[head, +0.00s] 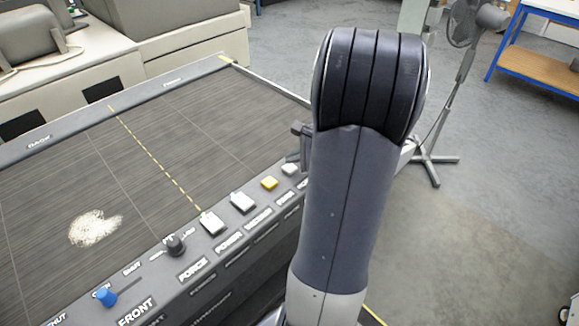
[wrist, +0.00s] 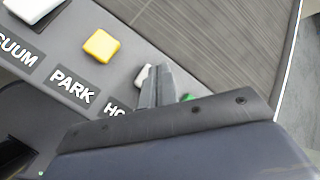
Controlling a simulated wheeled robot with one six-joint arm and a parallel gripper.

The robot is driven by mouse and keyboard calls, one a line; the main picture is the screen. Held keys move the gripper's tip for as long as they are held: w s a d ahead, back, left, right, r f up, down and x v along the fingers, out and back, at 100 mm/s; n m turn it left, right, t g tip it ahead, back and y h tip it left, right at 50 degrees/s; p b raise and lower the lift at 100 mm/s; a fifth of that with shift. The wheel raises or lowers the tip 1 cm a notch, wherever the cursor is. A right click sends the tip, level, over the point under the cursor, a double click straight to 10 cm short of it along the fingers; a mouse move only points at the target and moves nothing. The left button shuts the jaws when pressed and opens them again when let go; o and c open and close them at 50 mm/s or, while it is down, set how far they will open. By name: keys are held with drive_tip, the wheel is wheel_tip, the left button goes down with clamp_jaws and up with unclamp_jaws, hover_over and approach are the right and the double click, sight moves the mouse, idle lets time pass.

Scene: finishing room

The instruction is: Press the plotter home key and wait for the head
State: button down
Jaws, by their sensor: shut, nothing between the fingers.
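The plotter's front panel carries a row of keys. The white home key (head: 290,169) is at the right end of the row, beside the yellow park key (head: 269,183). In the wrist view the home key (wrist: 141,77) is partly hidden behind my shut gripper (wrist: 158,72), whose fingertips are over or against it; I cannot tell if they touch. The label below reads "HO", the rest covered. The yellow park key (wrist: 101,46) is clear to the left. In the head view my arm hides most of the gripper. I cannot make out the plotter head.
White vacuum (head: 243,202) and power (head: 211,223) keys, a dark force knob (head: 175,245) and a blue knob (head: 106,297) line the panel. A small green spot (wrist: 188,97) shows beside my fingers. A pale patch (head: 95,228) lies on the dark bed. A fan (head: 465,60) stands behind right.

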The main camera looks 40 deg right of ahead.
drive_tip(key=shift+f, duration=0.1)
idle(0.3)
drive_tip(key=shift+f+b, duration=0.35)
drive_tip(key=shift+b, duration=0.15)
drive_tip(key=shift+f+b, duration=0.5)
idle(0.5)
drive_tip(key=shift+r, duration=0.1)
drive_tip(key=shift+r+p, duration=0.75)
drive_tip(key=shift+r, duration=0.1)
